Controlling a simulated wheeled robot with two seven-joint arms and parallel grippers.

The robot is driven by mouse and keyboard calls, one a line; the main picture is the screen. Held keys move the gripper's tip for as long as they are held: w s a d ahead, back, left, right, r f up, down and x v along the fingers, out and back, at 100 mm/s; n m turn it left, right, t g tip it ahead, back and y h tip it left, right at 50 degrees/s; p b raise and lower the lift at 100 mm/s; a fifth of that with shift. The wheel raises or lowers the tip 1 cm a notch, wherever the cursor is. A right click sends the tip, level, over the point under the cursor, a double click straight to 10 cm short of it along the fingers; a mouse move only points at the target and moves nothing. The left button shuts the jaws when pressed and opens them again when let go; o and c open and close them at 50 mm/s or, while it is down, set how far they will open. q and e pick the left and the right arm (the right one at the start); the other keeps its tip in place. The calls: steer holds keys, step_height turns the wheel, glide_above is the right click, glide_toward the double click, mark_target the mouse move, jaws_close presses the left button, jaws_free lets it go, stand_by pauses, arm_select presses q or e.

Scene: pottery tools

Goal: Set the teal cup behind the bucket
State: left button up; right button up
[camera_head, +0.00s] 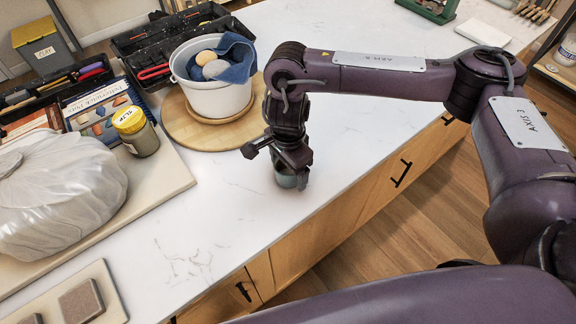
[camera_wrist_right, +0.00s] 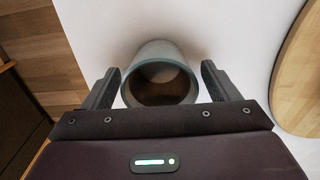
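The teal cup (camera_head: 287,181) stands on the white countertop near its front edge, partly hidden under my right gripper (camera_head: 292,160). The wrist view looks down into the cup (camera_wrist_right: 160,52), which lies between the two fingers of the right gripper (camera_wrist_right: 160,75). The fingers are spread, with a thin gap showing on each side of the cup. The white bucket (camera_head: 214,98) stands left of and beyond the gripper, with a blue cloth and rounded sponge-like pieces inside. My left gripper is not in view.
The bucket stands on a round wooden board (camera_head: 180,128). An open black toolbox (camera_head: 150,45) is behind it. A yellow-lidded jar (camera_head: 136,132) and a plastic-wrapped lump (camera_head: 55,195) are at left. Countertop (camera_head: 350,135) right of the board is clear.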

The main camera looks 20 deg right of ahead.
steer(key=shift+r, duration=0.25)
step_height(320, 180, up, 12)
stand_by(0.6)
steer(key=shift+f, duration=0.1)
stand_by(0.4)
